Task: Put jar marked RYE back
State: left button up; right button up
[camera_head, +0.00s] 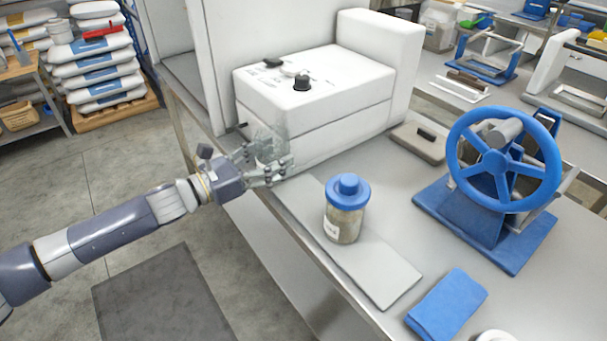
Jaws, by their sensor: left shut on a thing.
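A clear jar with a blue lid (345,212) stands upright on a light grey board (385,274) on the steel bench. It has pale brownish contents and a white label at its lower left; the writing is too small to read. My left gripper (272,168) is left of and behind this jar, apart from it, at the front of the white machine (340,97). It is shut on a clear, see-through thing (264,140) whose shape is hard to make out against the machine. My right gripper is out of view.
A blue handwheel device (502,172) stands at the right. A folded blue cloth (447,304) lies at the bench's front right. Stacked sacks (102,62) are at the far left.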

pick_arm(q)
jog(key=d, duration=0.2)
jog(key=s+d, duration=0.1)
jog(key=d, duration=0.3)
jog(key=shift+s+d+f+p, duration=0.2)
jog(key=shift+s+f+p, duration=0.05)
jog(key=shift+p, duration=0.15)
jog(key=shift+d+f, duration=0.15)
notch_tip(320, 180, down, 3)
jog(key=shift+f, duration=0.1)
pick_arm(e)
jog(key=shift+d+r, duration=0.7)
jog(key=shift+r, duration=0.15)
pick_arm(q)
jog(key=shift+f, duration=0.15)
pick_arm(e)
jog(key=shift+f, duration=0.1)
pick_arm(q)
jog(key=shift+f, duration=0.15)
jog(key=o, duration=1.3)
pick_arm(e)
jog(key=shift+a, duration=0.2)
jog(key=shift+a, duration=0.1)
